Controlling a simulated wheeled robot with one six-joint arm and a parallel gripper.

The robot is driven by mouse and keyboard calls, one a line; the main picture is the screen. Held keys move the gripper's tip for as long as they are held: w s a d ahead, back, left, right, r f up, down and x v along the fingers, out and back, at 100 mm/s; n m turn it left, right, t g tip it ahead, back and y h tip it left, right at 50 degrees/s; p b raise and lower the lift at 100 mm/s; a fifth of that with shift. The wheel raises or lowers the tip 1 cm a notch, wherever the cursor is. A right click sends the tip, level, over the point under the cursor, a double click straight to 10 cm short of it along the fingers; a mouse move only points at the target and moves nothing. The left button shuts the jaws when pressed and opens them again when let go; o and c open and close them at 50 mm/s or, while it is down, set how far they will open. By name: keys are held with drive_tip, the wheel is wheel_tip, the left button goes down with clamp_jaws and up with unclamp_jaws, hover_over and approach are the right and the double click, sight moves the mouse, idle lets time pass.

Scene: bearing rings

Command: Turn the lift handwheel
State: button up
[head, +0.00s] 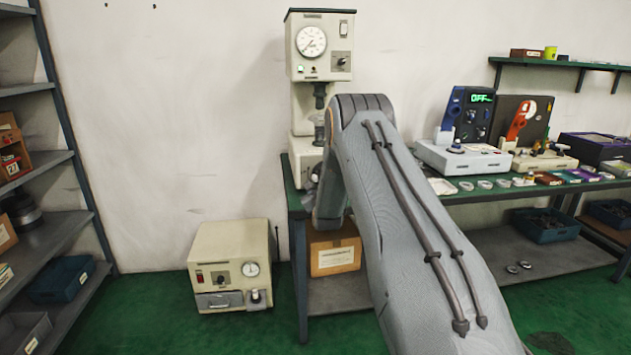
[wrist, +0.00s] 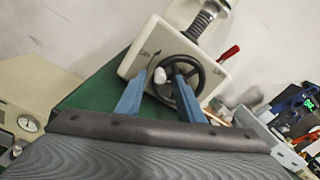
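The lift handwheel (wrist: 201,72) is a dark spoked wheel with a pale knob (wrist: 160,75), on the front of a cream machine base. My gripper (wrist: 163,73) has two blue fingers, spread apart, with tips in front of the wheel. In the wrist view the knob appears between the fingertips, with gaps on both sides; I cannot tell how far in depth they are from it. In the head view the machine (head: 302,100) with a round dial stands at the bench's left end.
A red-handled lever (wrist: 229,53) sticks out right of the wheel. A cream box (head: 230,265) with a gauge stands on the floor at left. The green bench (head: 293,200) holds several devices and small parts at right. Shelves (head: 45,165) stand far left.

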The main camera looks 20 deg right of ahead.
drive_tip(key=shift+x, duration=1.35)
clamp_jaws()
